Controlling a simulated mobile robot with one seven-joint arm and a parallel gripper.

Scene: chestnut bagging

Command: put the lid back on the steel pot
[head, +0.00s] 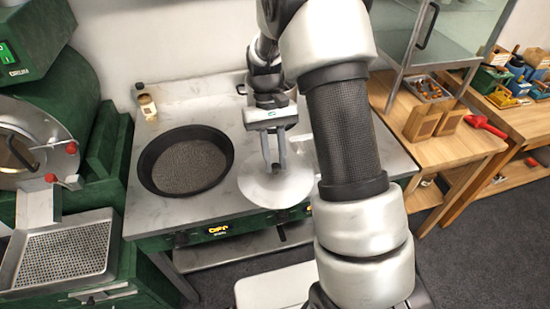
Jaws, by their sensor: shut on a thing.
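The round pale steel lid (257,190) is near the front edge of the steel worktop, to the right of the black pan. My gripper (274,166) points down at the lid's middle and is shut on it, most likely by its knob, which the fingers hide. Whether the lid hangs above the worktop or touches something is hard to tell. The steel pot is not clearly visible. A small dark loop (241,89) shows just left of my wrist and may be a pot handle; my arm covers the area behind it.
A black perforated pan (147,165) sits on the worktop (222,212) left of the lid. A small jar (148,107) stands at the back left. A green drum machine (75,200) with a perforated tray is at far left. Wooden tables (440,150) and a glass cabinet (455,35) are at right.

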